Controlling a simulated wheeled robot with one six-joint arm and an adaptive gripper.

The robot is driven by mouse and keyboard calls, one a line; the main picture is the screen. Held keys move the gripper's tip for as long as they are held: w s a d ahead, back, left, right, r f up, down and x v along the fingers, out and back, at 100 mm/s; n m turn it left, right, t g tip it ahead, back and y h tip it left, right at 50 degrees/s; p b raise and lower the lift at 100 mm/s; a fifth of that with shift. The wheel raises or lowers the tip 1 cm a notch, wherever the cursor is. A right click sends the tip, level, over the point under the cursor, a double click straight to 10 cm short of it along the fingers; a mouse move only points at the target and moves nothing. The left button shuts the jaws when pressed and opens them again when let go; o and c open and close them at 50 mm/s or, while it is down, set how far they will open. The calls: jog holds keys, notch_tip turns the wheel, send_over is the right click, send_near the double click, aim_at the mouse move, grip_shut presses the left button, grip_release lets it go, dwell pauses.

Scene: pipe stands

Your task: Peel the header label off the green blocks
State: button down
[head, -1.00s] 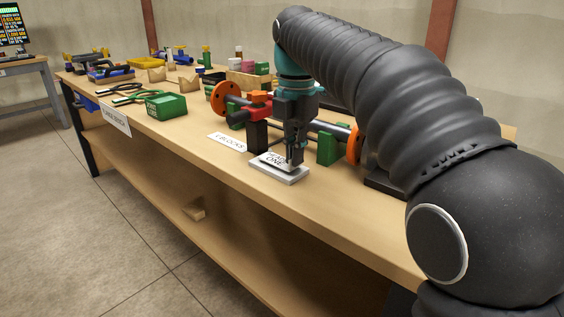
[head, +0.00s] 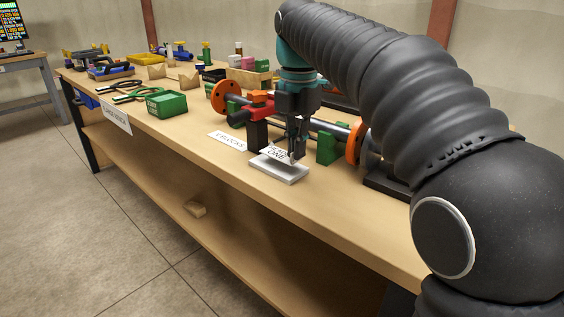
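Two green blocks stand under a grey pipe on the bench, one right of my gripper (head: 330,150) and one at the left (head: 235,112). A white label reading "V BLOCKS" (head: 227,141) lies at the bench's front edge. A white card with black print ending in "ONE" (head: 276,153) is tilted up above a pale grey plate (head: 280,172). My gripper (head: 297,155) points down at the card's right end, its fingers close together and apparently shut on it. The fingertips are partly hidden by the card.
The pipe carries orange flanges (head: 225,97) at its ends. A red clamp (head: 258,112) on a dark post stands just left of my gripper. A green box (head: 166,103), tools and bins fill the bench's left part. The bench front right of the plate is clear.

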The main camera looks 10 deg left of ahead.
jog(key=shift+s+d+r+p, duration=0.15)
jog(key=shift+r+p, duration=0.2)
jog(key=shift+r, duration=0.2)
dwell(0.4)
jog(key=shift+r, duration=2.5)
